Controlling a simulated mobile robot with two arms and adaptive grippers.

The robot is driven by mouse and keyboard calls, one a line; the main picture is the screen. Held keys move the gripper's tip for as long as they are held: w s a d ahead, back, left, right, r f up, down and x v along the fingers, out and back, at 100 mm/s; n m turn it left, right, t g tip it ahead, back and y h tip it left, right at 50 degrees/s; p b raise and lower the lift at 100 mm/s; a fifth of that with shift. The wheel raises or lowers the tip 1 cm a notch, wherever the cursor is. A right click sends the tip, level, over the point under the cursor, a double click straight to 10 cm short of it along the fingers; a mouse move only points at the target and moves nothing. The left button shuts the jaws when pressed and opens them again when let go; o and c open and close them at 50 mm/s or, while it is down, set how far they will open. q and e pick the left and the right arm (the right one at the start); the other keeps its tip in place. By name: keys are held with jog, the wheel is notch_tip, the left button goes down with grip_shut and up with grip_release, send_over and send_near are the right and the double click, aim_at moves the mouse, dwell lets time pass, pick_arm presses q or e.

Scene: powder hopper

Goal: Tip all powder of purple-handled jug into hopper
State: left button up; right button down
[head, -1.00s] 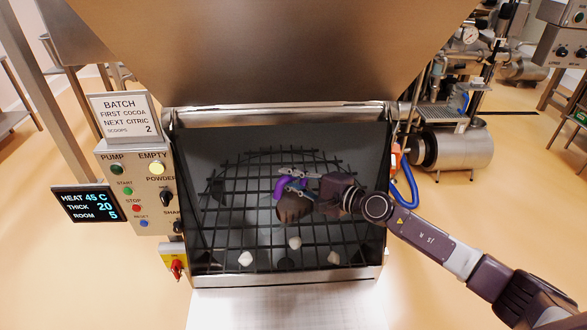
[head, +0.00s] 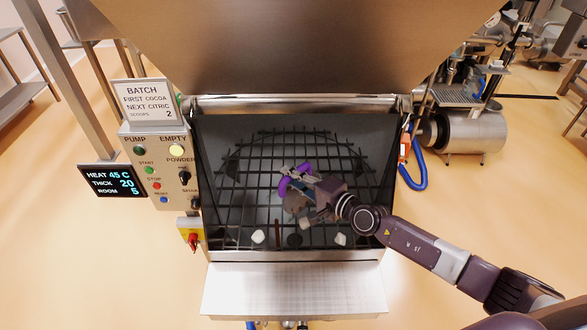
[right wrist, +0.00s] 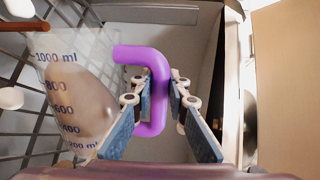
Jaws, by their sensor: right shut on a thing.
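My right gripper (head: 312,183) is over the hopper (head: 225,256) and shut on the purple handle (head: 284,187) of the clear jug. In the right wrist view the fingers (right wrist: 160,88) clasp the purple handle (right wrist: 158,42) on both sides. The jug (right wrist: 66,112) has blue marks up to 1000 ml and holds brownish powder. It is tipped above the dark grid (head: 240,185). A thin brown streak (head: 277,231) shows below it, and a brown streak (right wrist: 22,25) leaves its rim in the wrist view. My left gripper is out of view.
White lumps (head: 258,237) lie on the grid near the front. A control panel (head: 158,180), batch sign (head: 142,106) and display (head: 112,178) stand left. A big metal lid (head: 290,45) rises behind. A blue hose (head: 417,178) hangs right.

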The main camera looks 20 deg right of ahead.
aim_at(282, 183)
jog(key=shift+s+a+r+n+p, duration=0.25)
jog(key=shift+a+n+p, duration=0.2)
jog(key=shift+p, duration=0.4)
jog(key=shift+s+a+f+n, duration=0.2)
jog(key=shift+a+n, duration=0.05)
jog(key=shift+a, duration=0.45)
jog(key=shift+s+a+f+n, duration=0.1)
jog(key=shift+s+a+n, duration=0.15)
jog(key=shift+s+n, duration=0.05)
jog(key=shift+s+a+n+t+h, duration=0.3)
jog(key=shift+a, duration=0.3)
jog(key=shift+s+a+f+n+t+h, duration=0.1)
jog(key=shift+s+a+n, duration=0.3)
jog(key=shift+a, duration=0.2)
jog(key=shift+s+a+r+n+t+h, duration=0.1)
jog(key=shift+s+a+n, duration=0.15)
jog(key=shift+a+n, duration=0.3)
jog(key=shift+s+a+f+n+t+h, duration=0.1)
jog(key=shift+s+a+n, duration=0.3)
jog(key=shift+a, duration=0.2)
